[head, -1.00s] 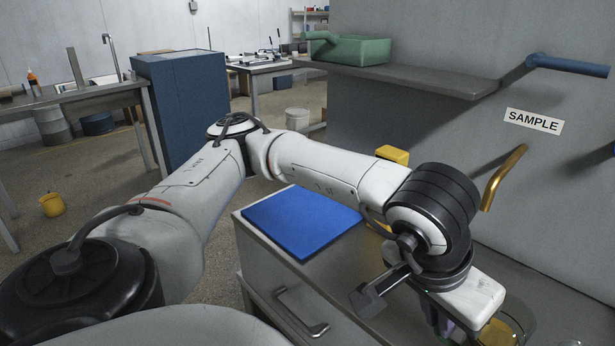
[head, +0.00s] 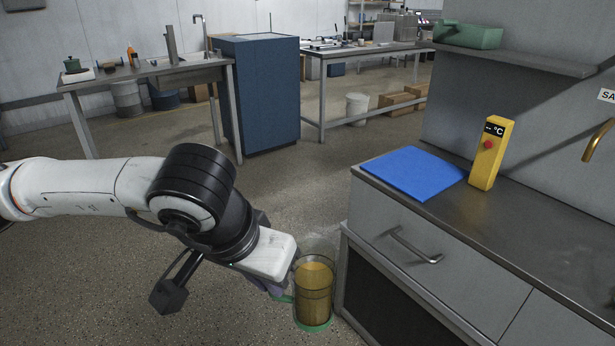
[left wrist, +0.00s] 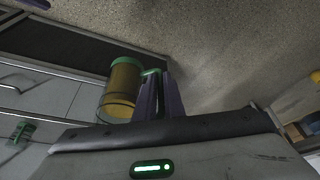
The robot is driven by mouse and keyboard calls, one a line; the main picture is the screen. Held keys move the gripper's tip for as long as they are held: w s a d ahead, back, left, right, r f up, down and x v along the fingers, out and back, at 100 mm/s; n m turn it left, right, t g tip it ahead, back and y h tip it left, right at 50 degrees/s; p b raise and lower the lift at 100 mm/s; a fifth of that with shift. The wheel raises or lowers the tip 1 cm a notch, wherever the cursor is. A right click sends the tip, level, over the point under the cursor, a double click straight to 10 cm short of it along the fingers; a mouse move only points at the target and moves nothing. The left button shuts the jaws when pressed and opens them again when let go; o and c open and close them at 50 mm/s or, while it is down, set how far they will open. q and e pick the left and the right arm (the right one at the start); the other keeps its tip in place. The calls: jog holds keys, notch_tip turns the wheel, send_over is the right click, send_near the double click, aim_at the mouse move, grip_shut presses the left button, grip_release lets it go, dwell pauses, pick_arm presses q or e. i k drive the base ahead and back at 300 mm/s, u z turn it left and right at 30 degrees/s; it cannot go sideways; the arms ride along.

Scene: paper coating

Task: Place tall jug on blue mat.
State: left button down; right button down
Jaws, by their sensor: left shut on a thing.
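The tall jug (head: 314,293) is a clear vessel with amber contents and a green base. It hangs upright off the counter's left end, over the floor. My left gripper (head: 284,296) is shut on its green handle. In the left wrist view the jug (left wrist: 122,88) shows beside the dark fingers of my left gripper (left wrist: 158,92). The blue mat (head: 412,172) lies flat and bare on the counter's near left corner, above and to the right of the jug. My right gripper is not in view.
A yellow meter (head: 491,155) stands on the counter (head: 500,215) just right of the mat. A brass spout (head: 597,140) juts out farther right. A drawer handle (head: 415,247) sticks out of the counter front. Open floor lies left of the counter.

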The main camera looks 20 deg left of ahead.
aim_at(402, 170)
jog(key=u, duration=1.1)
jog(key=i, duration=1.4)
jog(key=z, duration=1.45)
jog(key=i, duration=0.55)
jog(key=z, duration=0.6)
